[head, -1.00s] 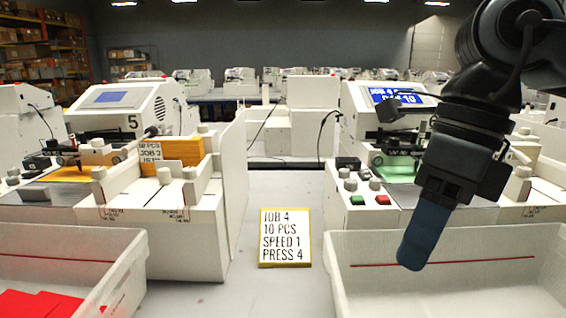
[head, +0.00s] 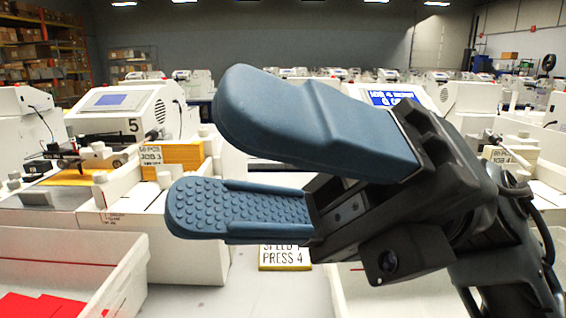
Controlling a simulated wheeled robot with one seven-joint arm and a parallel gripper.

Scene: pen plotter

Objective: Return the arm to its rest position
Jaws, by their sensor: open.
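My gripper (head: 205,165) is large and close to the camera in the head view, reaching in from the right and pointing left. Its two blue fingers are apart, with nothing between them; the lower finger shows a studded pad. My arm (head: 500,270) comes up from the lower right. The gripper hides most of the right plotter (head: 410,97), whose blue screen shows partly above it. It also covers the upper part of the job card (head: 285,258), leaving the lines "SPEED 1" and "PRESS 4" partly visible.
The left plotter (head: 115,100), marked 5, holds yellow card stock (head: 180,155). A white bin (head: 65,250) with red sheets (head: 40,305) is at the lower left. A second white bin (head: 375,295) is mostly hidden at the lower right. More machines stand behind.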

